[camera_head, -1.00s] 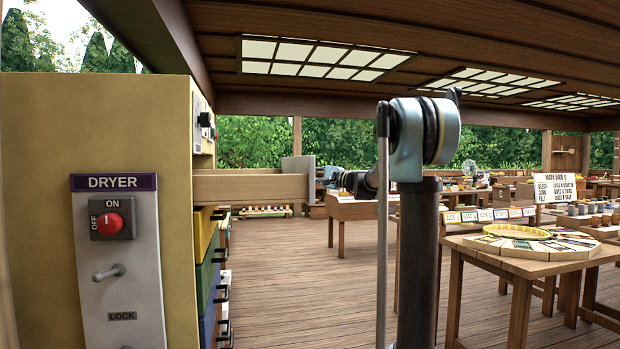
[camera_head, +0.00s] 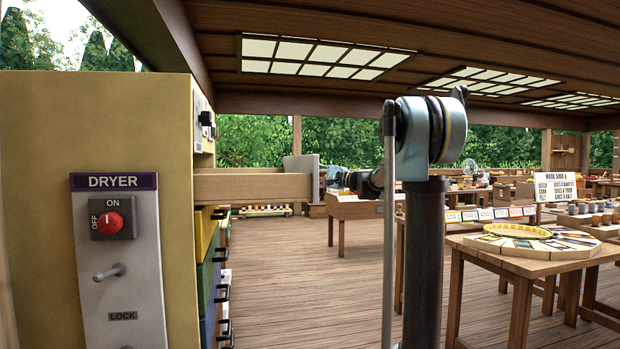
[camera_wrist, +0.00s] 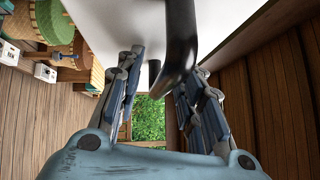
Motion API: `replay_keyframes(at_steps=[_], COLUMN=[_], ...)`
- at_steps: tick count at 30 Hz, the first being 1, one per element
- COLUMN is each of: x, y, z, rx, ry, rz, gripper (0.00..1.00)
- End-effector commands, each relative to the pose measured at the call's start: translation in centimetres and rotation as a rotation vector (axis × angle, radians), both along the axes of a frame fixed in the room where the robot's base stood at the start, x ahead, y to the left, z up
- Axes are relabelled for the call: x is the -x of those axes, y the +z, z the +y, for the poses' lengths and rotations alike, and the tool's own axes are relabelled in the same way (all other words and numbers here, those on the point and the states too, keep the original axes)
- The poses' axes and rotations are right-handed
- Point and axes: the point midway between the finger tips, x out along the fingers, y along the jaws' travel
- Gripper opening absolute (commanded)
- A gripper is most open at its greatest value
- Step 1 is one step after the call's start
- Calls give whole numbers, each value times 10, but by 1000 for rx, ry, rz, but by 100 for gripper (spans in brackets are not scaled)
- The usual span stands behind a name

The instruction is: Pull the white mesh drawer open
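The drawer (camera_head: 245,188) juts out of the yellow dryer cabinet in the head view, a long wooden side with a pale grey front panel (camera_head: 302,170) at its right end. In the wrist view the pale front (camera_wrist: 115,22) fills the top, with a thick dark handle (camera_wrist: 181,50) standing out from it. My gripper (camera_wrist: 168,65) is at this front, with one finger left and one finger right of the handle. The fingers stand apart; whether they touch the handle is unclear. No mesh is visible.
The yellow dryer cabinet (camera_head: 60,130) stands close on the left, with a switch panel and coloured drawers (camera_head: 207,275) below. A table with a round tray (camera_head: 520,243) is at the right. Wooden floor (camera_head: 290,285) is clear between them.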

Motion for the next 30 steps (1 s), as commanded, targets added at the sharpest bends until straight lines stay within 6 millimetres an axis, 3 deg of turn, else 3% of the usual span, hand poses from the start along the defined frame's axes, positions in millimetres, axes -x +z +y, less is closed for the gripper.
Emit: replay_keyframes(at_steps=[5, 18, 30], x=[9, 50, 61], y=[-3, -14, -17], z=[-16, -84, -102], rx=[-1, 0, 1], ry=[-3, -4, -1], rz=[0, 2, 1], gripper=[35, 35, 35])
